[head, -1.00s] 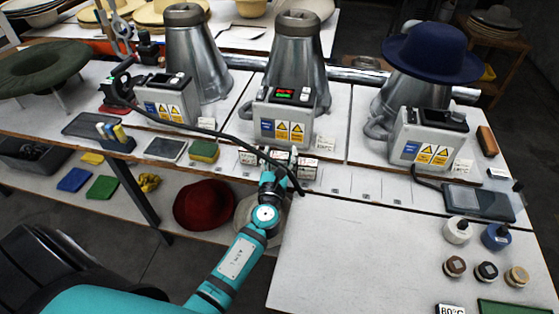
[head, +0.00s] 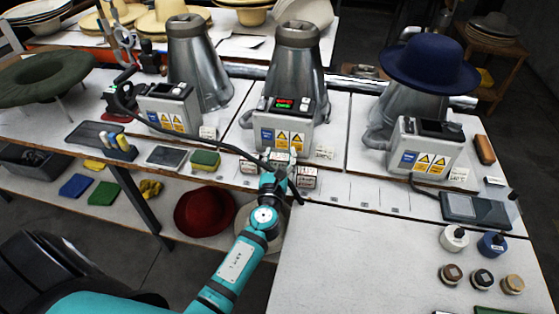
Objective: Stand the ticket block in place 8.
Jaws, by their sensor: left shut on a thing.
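My left gripper (head: 277,171) is at the front edge of the bench, below the middle machine. It is shut on a small white ticket block (head: 280,157), which is mostly hidden behind the fingers. Similar small labelled blocks stand on either side, one at the left (head: 249,166) and one at the right (head: 306,177). The front strip (head: 350,193) continues to the right with several small dark marks and no blocks on them. Their numbers are too small to read, so I cannot tell which is place 8. My right gripper is not in view.
A black cable (head: 205,140) runs close to my left gripper. Behind it stands the middle machine's control box (head: 283,128). A green-and-yellow sponge (head: 205,160) lies to the left, a dark flat device (head: 475,209) to the right. The white table (head: 350,255) in front is largely clear.

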